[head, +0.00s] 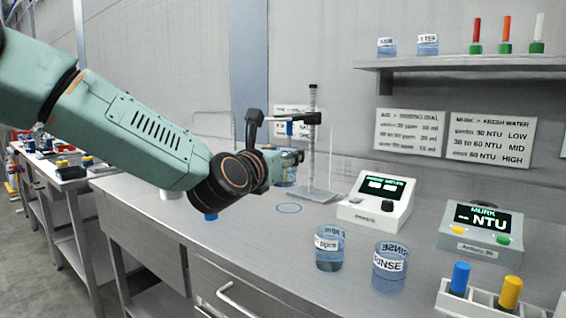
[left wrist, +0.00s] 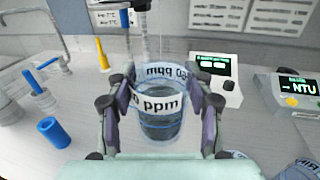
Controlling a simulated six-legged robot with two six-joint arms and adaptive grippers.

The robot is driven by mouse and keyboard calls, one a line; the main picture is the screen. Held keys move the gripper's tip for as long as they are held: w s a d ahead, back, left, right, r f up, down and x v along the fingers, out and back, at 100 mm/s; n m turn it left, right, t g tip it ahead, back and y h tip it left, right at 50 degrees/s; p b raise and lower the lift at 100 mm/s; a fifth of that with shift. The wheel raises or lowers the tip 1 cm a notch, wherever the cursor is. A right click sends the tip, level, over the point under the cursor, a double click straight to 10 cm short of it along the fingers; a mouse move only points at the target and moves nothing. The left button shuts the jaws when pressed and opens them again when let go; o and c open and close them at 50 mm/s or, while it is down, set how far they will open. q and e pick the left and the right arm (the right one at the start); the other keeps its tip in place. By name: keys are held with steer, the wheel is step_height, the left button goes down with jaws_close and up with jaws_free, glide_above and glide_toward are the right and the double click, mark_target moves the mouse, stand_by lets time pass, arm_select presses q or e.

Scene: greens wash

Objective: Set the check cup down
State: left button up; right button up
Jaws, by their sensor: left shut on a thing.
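My left gripper (head: 288,157) is shut on a clear cup (head: 286,175) of water, held above the steel bench (head: 245,235). In the left wrist view this cup (left wrist: 158,125) stands roughly upright between the fingers of the left gripper (left wrist: 161,78), and its label ends in "0 ppm". In the head view the gripper and wrist hide part of it. A blue ring mark (head: 289,208) lies empty on the bench below and near the cup. My right gripper is not in view.
Another ppm cup (head: 329,260) and a RINSE cup (head: 389,272) stand at the front. A white meter (head: 375,212) and a MURK meter (head: 481,240) stand to the right. A rack (head: 485,303) holds blue and yellow pieces. A stand (head: 318,194) rises behind the ring.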

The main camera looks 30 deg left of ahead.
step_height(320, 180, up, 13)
steer(key=p, duration=1.2)
